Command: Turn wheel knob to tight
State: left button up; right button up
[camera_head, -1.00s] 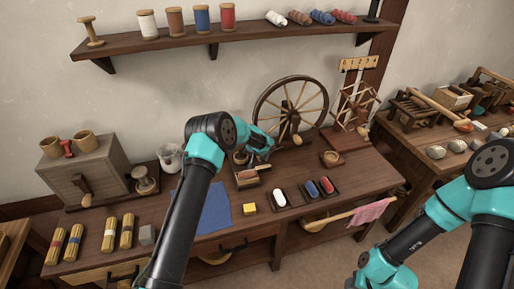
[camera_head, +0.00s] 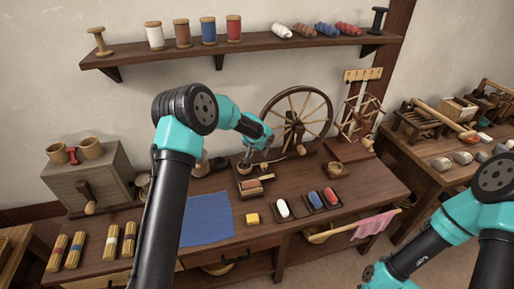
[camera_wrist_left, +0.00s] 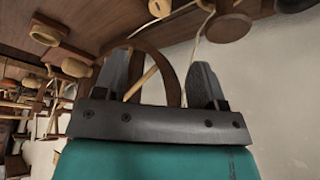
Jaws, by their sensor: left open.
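The spinning wheel (camera_head: 329,118) has a dark round rim and pale spokes and stands upright at the back of the bench. My left gripper (camera_head: 254,164) points down just left of the wheel, apart from the knob, over the small wooden parts at the wheel's left. In the left wrist view the gripper (camera_wrist_left: 160,77) is open and empty, with part of a curved dark rim (camera_wrist_left: 167,68) and a pale rod showing between and behind its fingers. I cannot tell the knob's setting.
A wooden box with a crank (camera_head: 89,182) stands at the left. A blue cloth (camera_head: 208,218), a yellow block (camera_head: 252,219) and small trays of wool lie in front. A skein winder (camera_head: 352,128) stands right of the wheel. A shelf (camera_head: 255,47) runs above.

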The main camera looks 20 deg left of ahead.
pick_arm(q)
jog(key=shift+v, duration=1)
jog(key=shift+c, duration=0.2)
jog(key=shift+d+f, duration=0.25)
jog(key=shift+c, duration=1.4)
jog(key=w+d+f+n+y, duration=0.1)
jog(key=d, duration=0.1)
jog(key=d+f+n+g+y, duration=0.1)
jog(key=d+f, duration=0.1)
jog(key=d, duration=0.1)
jog(key=w+d+f+n+g+y, duration=0.1)
jog(key=d+f, duration=0.1)
jog(key=shift+w+d+n+y, duration=0.25)
jog(key=shift+w+n+y, duration=0.05)
jog(key=shift+y, duration=0.1)
jog(key=c, duration=0.7)
jog(key=d+n+y, duration=0.1)
jog(key=d, duration=0.1)
jog(key=w+d+f+n+y, duration=0.1)
jog(key=d, duration=0.1)
jog(key=d+n+y, duration=0.1)
jog(key=d, duration=0.1)
jog(key=shift+w+f+n+y, duration=0.15)
jog(key=shift+f+n+y, duration=0.15)
jog(key=shift+f, duration=0.1)
grip_shut()
jog(key=shift+w+d+n+y, duration=0.1)
jog(key=shift+d+n+y, duration=0.2)
jog(key=shift+d, duration=0.05)
